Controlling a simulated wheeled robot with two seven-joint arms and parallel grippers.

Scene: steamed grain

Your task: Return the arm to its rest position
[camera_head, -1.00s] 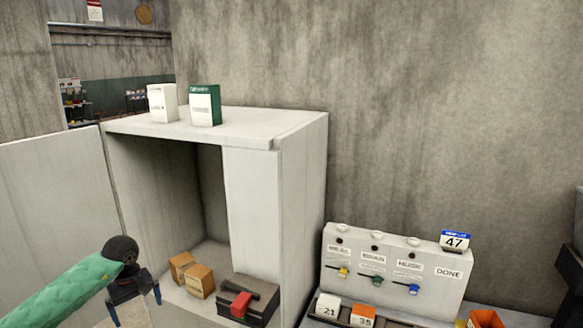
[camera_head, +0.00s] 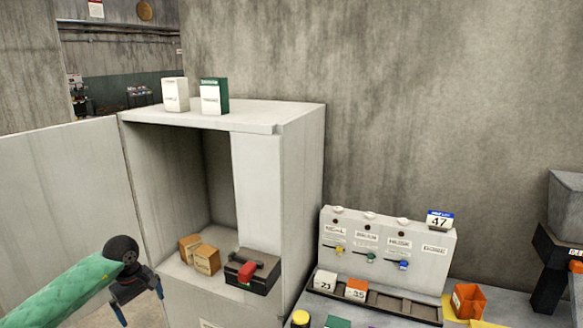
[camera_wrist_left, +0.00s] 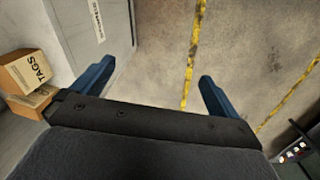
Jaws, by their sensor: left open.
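My left arm, in a green sleeve, comes in from the lower left of the head view. Its gripper (camera_head: 138,296) is open and empty, in front of the open white cabinet (camera_head: 305,160). In the left wrist view the two blue fingers (camera_wrist_left: 155,92) stand wide apart with only the floor beyond them. My right gripper does not show.
The cabinet door (camera_head: 60,190) stands open at left. Inside are two cardboard boxes (camera_head: 206,260) and a dark toolbox with a red part (camera_head: 253,271). A dispenser panel (camera_head: 385,250) with labelled levers, and an orange container (camera_head: 468,301), stand at right. Two cartons (camera_head: 214,97) sit on top.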

